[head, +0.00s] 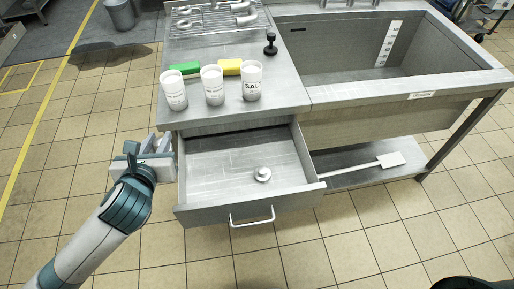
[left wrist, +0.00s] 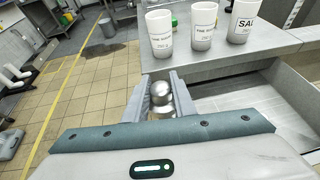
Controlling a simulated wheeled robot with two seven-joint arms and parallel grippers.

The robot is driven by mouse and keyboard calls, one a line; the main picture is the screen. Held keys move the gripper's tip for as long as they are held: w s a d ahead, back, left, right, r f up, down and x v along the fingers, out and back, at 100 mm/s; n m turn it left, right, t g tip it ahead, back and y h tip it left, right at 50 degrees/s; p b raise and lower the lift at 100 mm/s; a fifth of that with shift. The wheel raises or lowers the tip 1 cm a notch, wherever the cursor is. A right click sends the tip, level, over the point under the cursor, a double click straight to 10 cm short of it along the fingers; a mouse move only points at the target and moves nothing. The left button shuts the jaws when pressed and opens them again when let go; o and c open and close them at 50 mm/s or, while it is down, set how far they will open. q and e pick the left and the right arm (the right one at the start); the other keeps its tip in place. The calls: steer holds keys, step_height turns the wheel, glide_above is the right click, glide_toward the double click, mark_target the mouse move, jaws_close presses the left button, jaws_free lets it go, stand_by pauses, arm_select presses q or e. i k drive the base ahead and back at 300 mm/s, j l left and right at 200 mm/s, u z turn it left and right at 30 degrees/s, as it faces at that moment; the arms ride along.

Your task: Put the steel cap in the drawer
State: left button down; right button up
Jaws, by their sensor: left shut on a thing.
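My left gripper (head: 158,146) is beside the left wall of the open drawer (head: 212,170), below the counter's left corner. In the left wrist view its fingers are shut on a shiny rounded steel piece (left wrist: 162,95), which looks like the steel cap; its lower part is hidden. In the head view I cannot make this piece out clearly. Another small round steel piece with a raised knob (head: 263,174) lies on the drawer floor, right of the middle. The drawer is pulled out, with a pale bar handle (head: 252,219) in front. My right gripper is not in view.
Three white labelled cups (head: 213,86) stand along the counter's front edge, with green (head: 185,69) and yellow (head: 229,67) sponges behind. A black knobbed piece (head: 271,45) stands near the sink (head: 350,87). A white paddle (head: 370,165) lies on the lower shelf. Most of the drawer floor is clear.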

mark_target(214, 182)
steer(key=i+l+u, duration=0.1)
steer(key=l+u, duration=0.15)
steer(key=l, duration=0.6)
steer(key=l+u, duration=0.25)
steer(key=l, duration=0.65)
steer(key=l+u, duration=0.25)
steer(key=l, duration=0.65)
steer(key=k+l+u, duration=0.1)
steer(key=l+u, duration=0.15)
steer(key=l, duration=0.65)
steer(key=i+l+u, duration=0.15)
steer(key=l, duration=0.3)
steer(key=i+l+u, duration=0.15)
steer(key=l, duration=0.3)
steer(key=l+u, duration=0.15)
steer(key=l, duration=0.3)
steer(key=i, duration=0.05)
